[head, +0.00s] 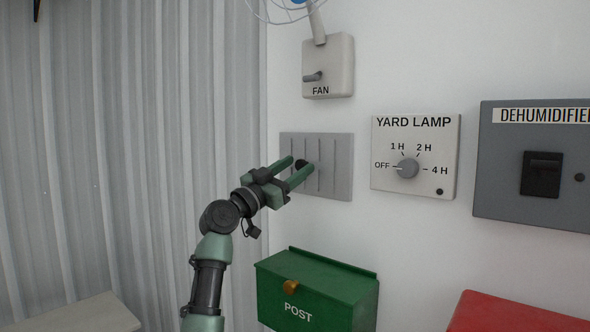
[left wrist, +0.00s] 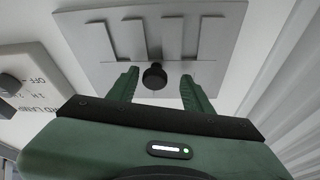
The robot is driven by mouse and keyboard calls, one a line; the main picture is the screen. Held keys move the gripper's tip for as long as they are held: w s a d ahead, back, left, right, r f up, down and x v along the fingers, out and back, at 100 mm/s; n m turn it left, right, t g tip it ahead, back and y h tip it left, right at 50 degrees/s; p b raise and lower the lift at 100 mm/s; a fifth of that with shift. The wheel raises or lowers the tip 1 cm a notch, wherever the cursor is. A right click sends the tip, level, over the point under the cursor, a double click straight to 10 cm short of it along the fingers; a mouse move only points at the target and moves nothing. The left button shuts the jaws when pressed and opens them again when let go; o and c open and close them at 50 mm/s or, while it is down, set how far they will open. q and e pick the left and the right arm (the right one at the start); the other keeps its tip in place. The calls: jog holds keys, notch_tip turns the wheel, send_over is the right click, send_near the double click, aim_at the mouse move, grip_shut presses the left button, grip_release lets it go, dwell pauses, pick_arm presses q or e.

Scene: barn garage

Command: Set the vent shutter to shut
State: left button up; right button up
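The vent shutter is a grey wall plate (head: 341,170) with several upright slats, below the fan switch; its plate (left wrist: 90,35) also fills the top of the left wrist view. A small black knob (left wrist: 154,77) stands out from it; in the head view the knob (head: 301,164) is partly hidden by my fingers. My left gripper (head: 302,163) is open, one green finger on each side of the knob. In the left wrist view gaps show between the knob and both fingers (left wrist: 159,79). I cannot tell whether the slats are open or shut. My right gripper is out of view.
A fan switch box (head: 328,66) is above, a yard lamp dial (head: 408,168) and a grey dehumidifier box (head: 500,180) to the right. A green post box (head: 318,293) juts out below, with a red object (head: 515,315) at bottom right. Corrugated wall (head: 130,130) is left.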

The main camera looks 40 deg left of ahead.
pick_arm(q)
jog(key=shift+s, duration=0.1)
jog(key=shift+s+f+b, duration=0.25)
jog(key=shift+s+b, duration=0.05)
jog(key=shift+b, duration=0.05)
jog(key=b+v, duration=0.3)
jog(key=v, duration=0.4)
